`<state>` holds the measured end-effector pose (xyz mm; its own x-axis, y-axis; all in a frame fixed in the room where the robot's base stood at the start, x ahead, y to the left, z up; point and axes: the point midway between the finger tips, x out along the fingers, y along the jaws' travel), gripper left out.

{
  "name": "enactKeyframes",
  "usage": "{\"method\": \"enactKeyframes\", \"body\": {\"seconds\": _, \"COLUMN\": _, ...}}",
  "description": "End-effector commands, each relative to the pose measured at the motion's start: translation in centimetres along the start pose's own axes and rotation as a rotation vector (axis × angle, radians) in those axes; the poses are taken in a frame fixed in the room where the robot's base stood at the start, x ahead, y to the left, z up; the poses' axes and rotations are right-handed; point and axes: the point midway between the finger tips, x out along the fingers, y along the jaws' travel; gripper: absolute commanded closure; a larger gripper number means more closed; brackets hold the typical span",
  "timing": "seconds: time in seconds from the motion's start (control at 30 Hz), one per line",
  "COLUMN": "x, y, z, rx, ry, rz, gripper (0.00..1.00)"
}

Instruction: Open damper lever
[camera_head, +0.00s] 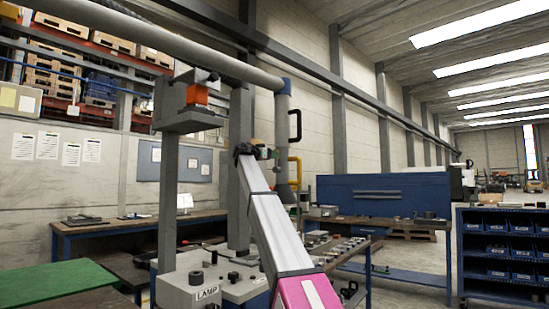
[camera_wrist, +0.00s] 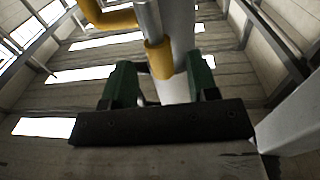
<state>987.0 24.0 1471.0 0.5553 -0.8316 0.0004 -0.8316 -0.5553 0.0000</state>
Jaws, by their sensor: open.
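A short metal rod with a yellow sleeve (camera_wrist: 159,60), which looks like the damper lever, shows in the wrist view in front of a pale vertical tube (camera_wrist: 178,20). My gripper (camera_wrist: 161,66) is open, with one green finger on each side of the yellow sleeve. The sleeve appears between the fingertips, and no contact shows. In the head view the grey extraction arm's tube (camera_head: 283,130) hangs down to a flared hood (camera_head: 285,192). My gripper is up beside this tube, small and partly hidden by my arm. The lever cannot be made out there.
A yellow handle (camera_head: 298,172) and a black handle (camera_head: 295,125) stick out right of the tube. The yellow handle also shows in the wrist view (camera_wrist: 112,19). A grey post (camera_head: 240,170) stands close left of my arm. A bench box labelled LAMP (camera_head: 207,294) is below.

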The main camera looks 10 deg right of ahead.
Motion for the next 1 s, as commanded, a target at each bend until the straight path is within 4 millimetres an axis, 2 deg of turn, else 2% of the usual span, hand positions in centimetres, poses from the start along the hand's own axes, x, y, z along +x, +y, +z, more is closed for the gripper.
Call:
{"method": "enactKeyframes", "body": {"seconds": 0.2, "x": 2.3, "y": 0.0, "z": 0.0, "rx": 0.0, "ry": -0.001, "rz": 0.001, "gripper": 0.46}}
{"method": "enactKeyframes", "body": {"seconds": 0.57, "x": 2.8, "y": 0.0, "z": 0.0, "rx": 0.0, "ry": -0.001, "rz": -0.001, "gripper": 0.46}}
{"method": "enactKeyframes", "body": {"seconds": 0.6, "x": 2.7, "y": 0.0, "z": 0.0, "rx": 0.0, "ry": -0.001, "rz": -0.001, "gripper": 0.53}}
{"method": "enactKeyframes", "body": {"seconds": 0.67, "x": 2.7, "y": 0.0, "z": 0.0, "rx": 0.0, "ry": -0.001, "rz": -0.001, "gripper": 0.72}}
{"method": "enactKeyframes", "body": {"seconds": 0.73, "x": 2.7, "y": 0.0, "z": 0.0, "rx": 0.0, "ry": -0.001, "rz": 0.0, "gripper": 0.95}}
{"method": "enactKeyframes", "body": {"seconds": 0.77, "x": 2.7, "y": 0.0, "z": 0.0, "rx": 0.0, "ry": -0.001, "rz": 0.0, "gripper": 1.0}}
{"method": "enactKeyframes", "body": {"seconds": 1.0, "x": 2.7, "y": 0.1, "z": 0.0, "rx": 0.011, "ry": -0.003, "rz": 0.0, "gripper": 1.0}}
